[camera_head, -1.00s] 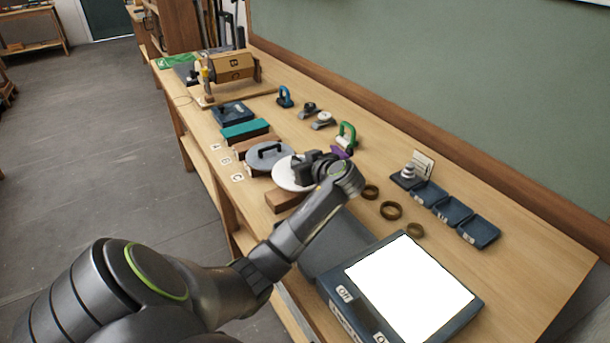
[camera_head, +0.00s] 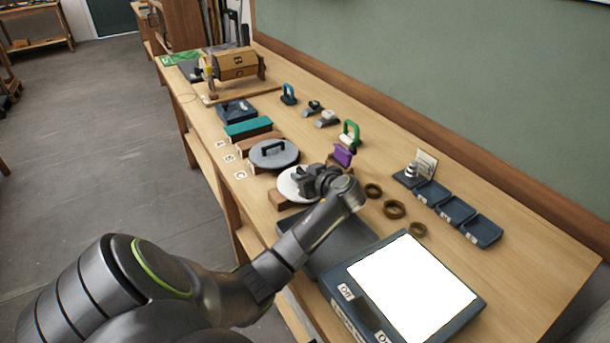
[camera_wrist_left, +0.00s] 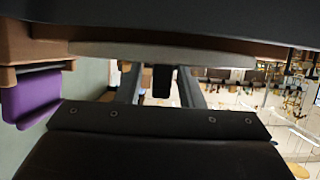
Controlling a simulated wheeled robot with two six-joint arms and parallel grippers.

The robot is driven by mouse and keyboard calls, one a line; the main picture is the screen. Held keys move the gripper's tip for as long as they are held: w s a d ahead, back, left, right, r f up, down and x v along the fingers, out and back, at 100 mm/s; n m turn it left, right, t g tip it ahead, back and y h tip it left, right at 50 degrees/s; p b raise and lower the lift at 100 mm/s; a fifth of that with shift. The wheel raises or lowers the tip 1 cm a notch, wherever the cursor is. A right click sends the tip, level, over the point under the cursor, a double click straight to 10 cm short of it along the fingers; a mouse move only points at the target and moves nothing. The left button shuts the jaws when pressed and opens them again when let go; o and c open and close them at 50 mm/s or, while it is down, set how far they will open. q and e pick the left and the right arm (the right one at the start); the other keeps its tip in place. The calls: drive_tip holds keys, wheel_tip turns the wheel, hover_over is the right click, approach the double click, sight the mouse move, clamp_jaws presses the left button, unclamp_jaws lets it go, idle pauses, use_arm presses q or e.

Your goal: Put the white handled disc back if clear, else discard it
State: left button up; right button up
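The white disc (camera_head: 288,186) is at the wooden block (camera_head: 281,201) nearest me in the row; it looks level and low over the block, but contact is hard to judge. My left gripper (camera_head: 308,183) is over the disc and hides its handle and right part. In the left wrist view the disc's pale edge (camera_wrist_left: 160,56) crosses the top, and its dark handle (camera_wrist_left: 161,82) stands between my two fingers with light gaps on both sides, so the gripper looks open around it. My right gripper is not in view.
A grey handled disc (camera_head: 273,156) sits just beyond. Brown rings (camera_head: 394,210), small blue trays (camera_head: 455,210) and a lit panel (camera_head: 410,288) lie nearer. A dark tray (camera_head: 345,245) is partly under my arm.

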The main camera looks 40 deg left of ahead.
use_arm(q)
drive_tip(key=shift+r, duration=0.2)
drive_tip(key=p+v, duration=0.4)
drive_tip(key=v, duration=0.8)
drive_tip(key=shift+p, duration=0.4)
